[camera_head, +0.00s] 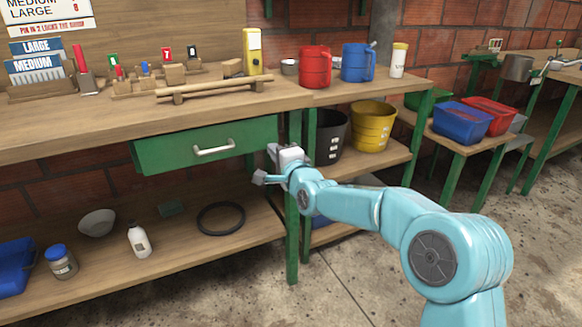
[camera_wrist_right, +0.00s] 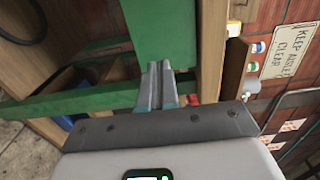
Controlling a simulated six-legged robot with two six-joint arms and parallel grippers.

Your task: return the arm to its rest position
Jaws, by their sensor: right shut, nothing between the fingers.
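My right arm reaches in from the lower right of the head view. Its gripper (camera_head: 266,165) hangs in front of the workbench, beside the right end of the green drawer (camera_head: 165,151) and near the green front leg (camera_head: 291,225). The drawer's pale handle (camera_head: 213,150) is free of the gripper. My left gripper is not in view.
The workbench top (camera_head: 110,118) carries a red jug (camera_head: 314,67), a blue jug (camera_head: 357,63) and a wooden rack. A black bucket (camera_head: 330,137) and a yellow bucket (camera_head: 372,126) stand on the shelf behind my arm. The concrete floor (camera_head: 345,285) beside the arm is clear.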

